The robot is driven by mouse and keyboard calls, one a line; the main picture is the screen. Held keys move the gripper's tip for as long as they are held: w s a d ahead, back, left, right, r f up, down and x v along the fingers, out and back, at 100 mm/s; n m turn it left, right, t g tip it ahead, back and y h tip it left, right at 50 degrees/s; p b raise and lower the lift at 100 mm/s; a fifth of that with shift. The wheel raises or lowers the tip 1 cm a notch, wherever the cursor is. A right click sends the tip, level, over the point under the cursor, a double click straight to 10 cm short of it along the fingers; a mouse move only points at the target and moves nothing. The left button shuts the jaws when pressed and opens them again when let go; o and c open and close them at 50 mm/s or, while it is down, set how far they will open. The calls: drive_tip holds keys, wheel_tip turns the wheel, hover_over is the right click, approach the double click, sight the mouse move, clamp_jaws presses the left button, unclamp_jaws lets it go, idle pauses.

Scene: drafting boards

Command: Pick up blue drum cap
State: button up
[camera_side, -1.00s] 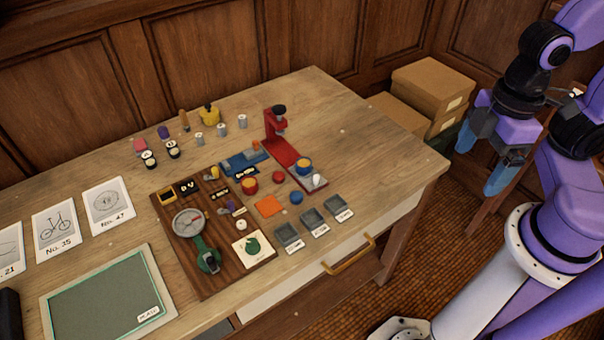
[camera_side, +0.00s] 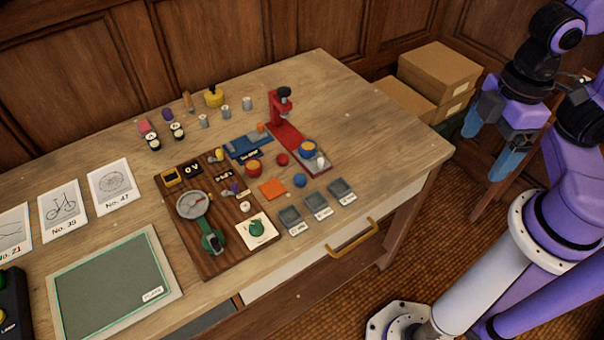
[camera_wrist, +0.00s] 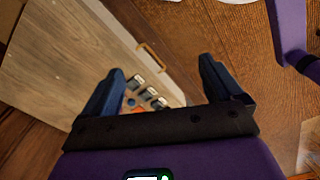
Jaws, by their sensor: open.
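A small round blue piece (camera_side: 300,180), which looks like the blue drum cap, lies on the wooden table to the right of the orange square. In the wrist view a small blue spot (camera_wrist: 131,102) shows beside the left finger, small and partly crowded by the finger. A blue drum with a yellow-orange top (camera_side: 307,148) sits on the red press's base. My gripper (camera_side: 498,140) is at the far right in the side view, off the table's right edge and well away from the blue piece. Its two blue fingers (camera_wrist: 160,85) are apart with nothing between them.
A round red cap (camera_side: 282,160) and a red drum (camera_side: 253,167) are near the blue piece. Several grey trays (camera_side: 317,205) line the front edge. The red press (camera_side: 283,115) stands behind. Cardboard boxes (camera_side: 438,75) sit beyond the table. The table's right end is clear.

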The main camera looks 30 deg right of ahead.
idle(0.4)
drive_tip(key=c, duration=0.5)
drive_tip(key=shift+c, duration=0.2)
drive_tip(key=n, duration=0.2)
hover_over(301, 177)
wheel_tip(301, 177, down, 6)
drive_tip(key=f, duration=1.2)
drive_tip(key=shift+d, duration=0.35)
drive_tip(key=shift+a+f, duration=0.15)
drive_tip(key=shift+f, duration=1.35)
drive_tip(key=shift+a+f, duration=0.15)
drive_tip(key=shift+f, duration=1.3)
